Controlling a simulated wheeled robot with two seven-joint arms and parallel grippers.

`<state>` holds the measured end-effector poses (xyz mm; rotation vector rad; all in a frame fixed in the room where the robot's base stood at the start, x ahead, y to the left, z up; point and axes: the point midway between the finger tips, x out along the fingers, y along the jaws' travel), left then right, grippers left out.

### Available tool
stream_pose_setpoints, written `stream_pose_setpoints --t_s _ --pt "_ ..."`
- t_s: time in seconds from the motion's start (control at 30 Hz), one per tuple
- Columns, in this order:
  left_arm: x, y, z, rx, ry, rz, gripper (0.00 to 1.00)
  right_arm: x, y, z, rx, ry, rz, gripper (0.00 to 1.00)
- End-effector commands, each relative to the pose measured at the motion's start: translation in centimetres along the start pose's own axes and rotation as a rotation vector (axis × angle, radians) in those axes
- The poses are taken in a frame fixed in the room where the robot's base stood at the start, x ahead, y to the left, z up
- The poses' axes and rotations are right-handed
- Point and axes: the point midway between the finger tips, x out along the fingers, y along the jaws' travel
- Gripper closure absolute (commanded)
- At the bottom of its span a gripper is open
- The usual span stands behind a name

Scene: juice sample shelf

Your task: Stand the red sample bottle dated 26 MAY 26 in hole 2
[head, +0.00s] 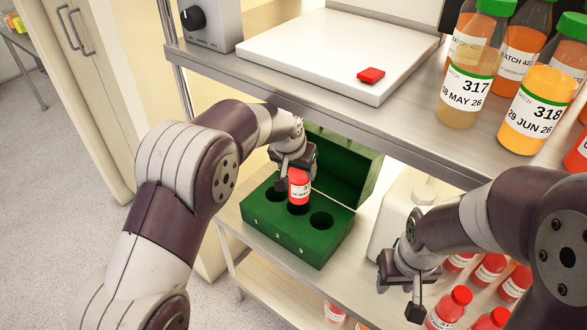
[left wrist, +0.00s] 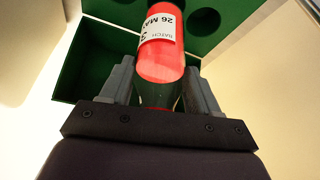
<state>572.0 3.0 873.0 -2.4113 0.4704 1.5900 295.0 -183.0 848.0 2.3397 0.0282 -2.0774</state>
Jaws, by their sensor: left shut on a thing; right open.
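The red sample bottle (head: 299,187) is held in my left gripper (head: 292,165), upright or nearly so. In the left wrist view the bottle (left wrist: 161,62) shows a white label reading "26 MAY", between the two fingers of the left gripper (left wrist: 165,90). The green box (head: 290,238) has three holes marked 1, 2 and 3. The bottle's lower end is at the middle hole, hole 2 (head: 298,208); I cannot tell how deep it sits. My right gripper (head: 413,287) is open and empty, to the right of the box.
The box's open lid (head: 345,160) stands behind the holes. A white jug (head: 398,215) is right of the box. Several red bottles (head: 455,300) are at the lower right.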

Motion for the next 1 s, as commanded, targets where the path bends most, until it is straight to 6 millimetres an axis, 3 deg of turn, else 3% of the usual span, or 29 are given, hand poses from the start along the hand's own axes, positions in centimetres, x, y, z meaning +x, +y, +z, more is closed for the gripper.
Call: stream_pose_setpoints --t_s 0.33,1.0 --pt "3.0 0.0 1.3 -0.001 0.001 0.000 1.00 3.0 0.0 0.3 0.000 0.000 0.000 0.57" --pt "2.4 -0.1 1.0 -0.001 0.002 -0.001 1.00 1.6 0.0 0.2 0.000 0.000 0.000 0.57"
